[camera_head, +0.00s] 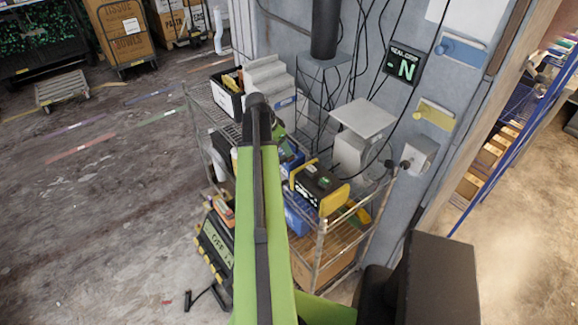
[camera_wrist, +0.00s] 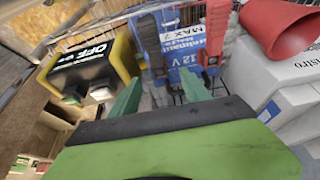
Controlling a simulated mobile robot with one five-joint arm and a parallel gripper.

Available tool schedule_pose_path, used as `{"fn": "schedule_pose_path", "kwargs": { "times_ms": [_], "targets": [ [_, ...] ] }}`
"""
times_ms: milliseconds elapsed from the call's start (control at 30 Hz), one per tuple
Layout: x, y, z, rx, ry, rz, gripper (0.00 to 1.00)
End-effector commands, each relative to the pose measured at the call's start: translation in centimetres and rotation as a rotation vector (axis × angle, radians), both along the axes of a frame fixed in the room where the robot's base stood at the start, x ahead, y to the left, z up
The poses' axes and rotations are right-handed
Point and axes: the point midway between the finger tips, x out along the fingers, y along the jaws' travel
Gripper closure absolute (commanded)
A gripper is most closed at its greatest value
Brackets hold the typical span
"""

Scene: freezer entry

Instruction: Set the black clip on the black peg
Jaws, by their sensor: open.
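In the wrist view a blue 12 V battery (camera_wrist: 183,58) stands at the upper middle. A black clip (camera_wrist: 152,55) sits upright at its left, and a red clip (camera_wrist: 216,32) is at its right. My gripper (camera_wrist: 161,80) is open, its two green fingers apart and pointing towards the black clip and battery. Nothing shows held between them. I cannot tell whether the fingertips touch anything. I cannot make out the black peg in either view. In the head view my arm hides most of the gripper and what lies around it.
A yellow and black box (camera_wrist: 85,68) marked OFF is left of the battery; a similar box (camera_head: 320,187) shows on the wire rack (camera_head: 320,245). A red cone-like item (camera_wrist: 278,25) and a white box (camera_wrist: 272,80) crowd the right. Open floor (camera_head: 110,220) lies left of the rack.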

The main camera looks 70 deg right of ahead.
Motion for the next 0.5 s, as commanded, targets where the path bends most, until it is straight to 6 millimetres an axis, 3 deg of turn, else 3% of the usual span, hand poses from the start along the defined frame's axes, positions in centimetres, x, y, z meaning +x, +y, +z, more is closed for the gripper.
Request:
{"fn": "schedule_pose_path", "kwargs": {
  "times_ms": [200, 500],
  "targets": [
    [-0.2, -0.2, -0.8, 0.000, 0.000, 0.000, 0.45],
    [-1.1, -1.4, -5.3, 0.000, 0.000, 0.001, 0.45]
  ]
}}
